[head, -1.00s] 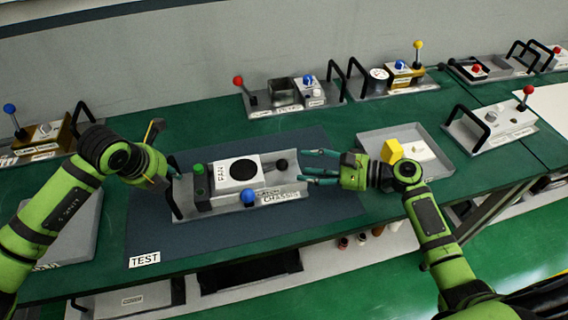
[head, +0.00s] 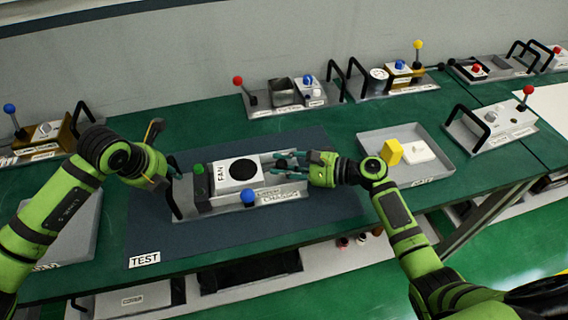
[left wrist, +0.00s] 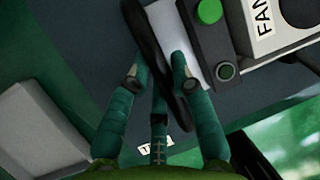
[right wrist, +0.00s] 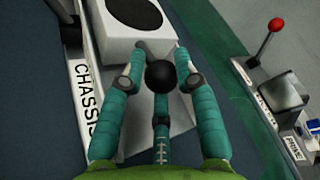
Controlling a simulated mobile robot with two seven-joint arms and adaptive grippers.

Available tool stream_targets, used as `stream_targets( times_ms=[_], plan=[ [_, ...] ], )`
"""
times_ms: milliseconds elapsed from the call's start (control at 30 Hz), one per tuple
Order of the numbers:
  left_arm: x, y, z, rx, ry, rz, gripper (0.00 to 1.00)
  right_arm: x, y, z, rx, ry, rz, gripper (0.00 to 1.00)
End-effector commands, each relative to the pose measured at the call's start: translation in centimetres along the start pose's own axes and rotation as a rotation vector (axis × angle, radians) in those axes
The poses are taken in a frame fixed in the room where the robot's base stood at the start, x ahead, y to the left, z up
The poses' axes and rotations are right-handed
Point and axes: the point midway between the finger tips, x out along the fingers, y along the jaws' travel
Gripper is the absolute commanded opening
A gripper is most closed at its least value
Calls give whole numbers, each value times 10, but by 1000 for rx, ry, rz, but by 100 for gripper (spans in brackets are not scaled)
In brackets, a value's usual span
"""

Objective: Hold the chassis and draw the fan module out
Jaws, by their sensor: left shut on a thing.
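The grey chassis (head: 215,207) lies on the dark mat, with its label also showing in the right wrist view (right wrist: 84,95). The white fan module (head: 226,182), with a black disc on top, sits in it; its front also shows in the right wrist view (right wrist: 125,46). My left gripper (head: 165,180) is shut on the black handle (left wrist: 160,60) at the chassis's left end. My right gripper (head: 288,164) is open at the right end, its fingers on both sides of the fan module's black knob (right wrist: 160,76). The fingers largely hide the knob in the head view.
A grey tray (head: 450,165) with a yellow block (head: 391,152) and a white piece stands to the right. A blue knob (head: 248,196) is at the chassis front. Other handled units line the back of the green table. The mat's front is clear.

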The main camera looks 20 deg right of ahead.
Motion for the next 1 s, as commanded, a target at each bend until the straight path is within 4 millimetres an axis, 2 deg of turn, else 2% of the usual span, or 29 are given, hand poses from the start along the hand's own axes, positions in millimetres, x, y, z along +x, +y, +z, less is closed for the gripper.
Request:
stream_targets(
  times_ms=[33, 167, 400, 533, 867, 900, 933, 967, 1000],
  plan=[
    [5, 4, -6, -1, 16, 12, 0, 0, -1, -1, -2, 2, -4, 0],
    [5, 4, -6, -1, 16, 11, 0, -4, -2, -4, -2, 4, -4, 0],
    [5, 5, -6, -1, 16, 14, 0, -47, -8, -32, -3, 12, -5, 0],
    [5, 5, -6, -1, 16, 14, 0, -64, -11, -42, -4, 11, -6, 0],
    [5, 6, -6, -1, 16, 15, 0, -69, -13, -45, -5, 13, -10, 0],
    [5, 6, -6, -1, 16, 15, 0, -69, -13, -45, -5, 13, -10, 35],
    [5, 6, -6, -1, 15, 16, 0, -69, -13, -45, -5, 13, -10, 47],
    [5, 6, -6, -1, 15, 16, 0, -69, -12, -45, -5, 12, -9, 54],
    [5, 6, -6, -1, 16, 16, 0, -69, -12, -44, -5, 11, -8, 54]
  ],
)
